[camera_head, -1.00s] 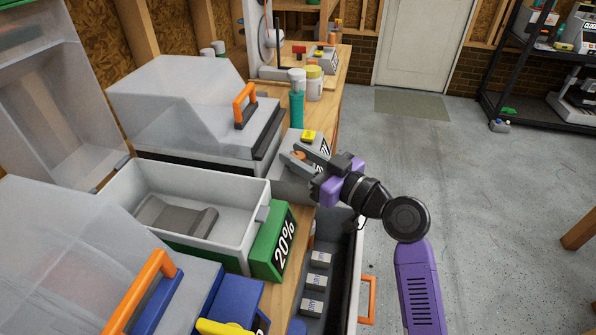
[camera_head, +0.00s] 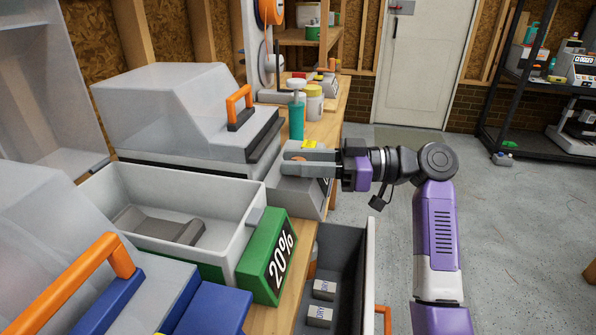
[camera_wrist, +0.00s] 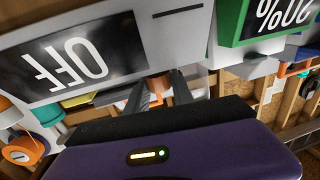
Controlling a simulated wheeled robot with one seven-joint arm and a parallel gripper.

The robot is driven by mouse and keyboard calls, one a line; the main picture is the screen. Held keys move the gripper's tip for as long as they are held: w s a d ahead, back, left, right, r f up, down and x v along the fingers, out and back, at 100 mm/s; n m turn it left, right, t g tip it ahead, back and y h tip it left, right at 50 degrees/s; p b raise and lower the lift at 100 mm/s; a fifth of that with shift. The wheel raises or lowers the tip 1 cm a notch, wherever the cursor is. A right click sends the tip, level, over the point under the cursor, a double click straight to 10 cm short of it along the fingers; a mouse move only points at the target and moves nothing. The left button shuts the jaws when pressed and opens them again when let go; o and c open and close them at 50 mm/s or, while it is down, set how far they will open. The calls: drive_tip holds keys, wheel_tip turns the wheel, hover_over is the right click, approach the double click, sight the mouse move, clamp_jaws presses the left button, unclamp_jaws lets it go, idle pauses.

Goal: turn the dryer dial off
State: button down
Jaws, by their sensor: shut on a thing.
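The dryer is a light grey box (camera_head: 292,197) on the bench, with a yellow piece on top. In the wrist view its front (camera_wrist: 195,38) carries a dark display (camera_wrist: 70,58) reading OFF, upside down in the picture. The orange-brown dial (camera_wrist: 158,84) shows between my fingertips in the wrist view. The fingers hide part of the dial.
A green box marked 20% (camera_head: 268,257) and a grey open bin (camera_head: 105,200) stand nearer. A clear-lidded machine with an orange handle (camera_head: 239,102) is to the left. A teal bottle (camera_head: 296,118) stands behind the dryer. An open drawer (camera_head: 340,250) juts out below. The floor at right is clear.

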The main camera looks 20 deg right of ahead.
drive_tip(key=shift+n+g, duration=0.3)
drive_tip(key=shift+g, duration=0.1)
drive_tip(key=c, duration=1.1)
unclamp_jaws()
drive_tip(key=v, duration=0.7)
drive_tip(key=shift+d+f, duration=0.15)
drive_tip(key=shift+d, duration=0.2)
drive_tip(key=shift+s, duration=0.15)
